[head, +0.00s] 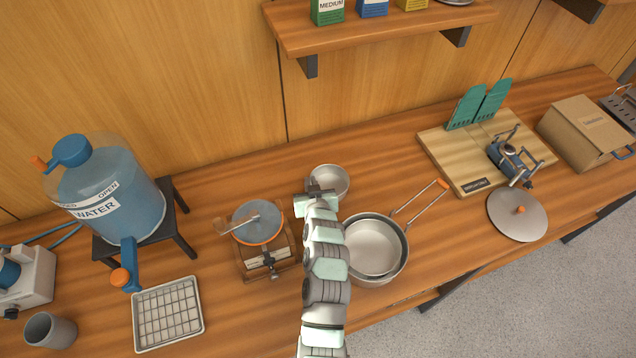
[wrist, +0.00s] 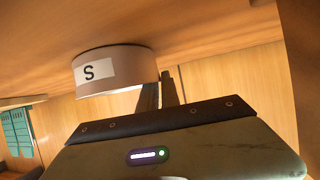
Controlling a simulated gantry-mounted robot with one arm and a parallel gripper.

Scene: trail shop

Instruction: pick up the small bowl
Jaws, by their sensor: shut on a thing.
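The small bowl (head: 328,181) is round and light grey metal, upright and empty, behind the larger pans near the middle of the bench. In the wrist view the bowl (wrist: 115,72) shows its side with a white label reading "S". That view is turned over, with wood above the bowl. My gripper (head: 319,194) is at the bowl's near side, shut on its wall. The fingers show in the wrist view beside the bowl, partly hidden by the gripper body. I cannot tell whether the bowl touches the bench.
Nested pans (head: 373,250) stand close to the right of my arm. A water jug (head: 110,190), wire-grid tray (head: 168,313), cutting board (head: 452,165) and loose lid (head: 517,214) stand farther off. A shelf (head: 370,30) overhangs behind.

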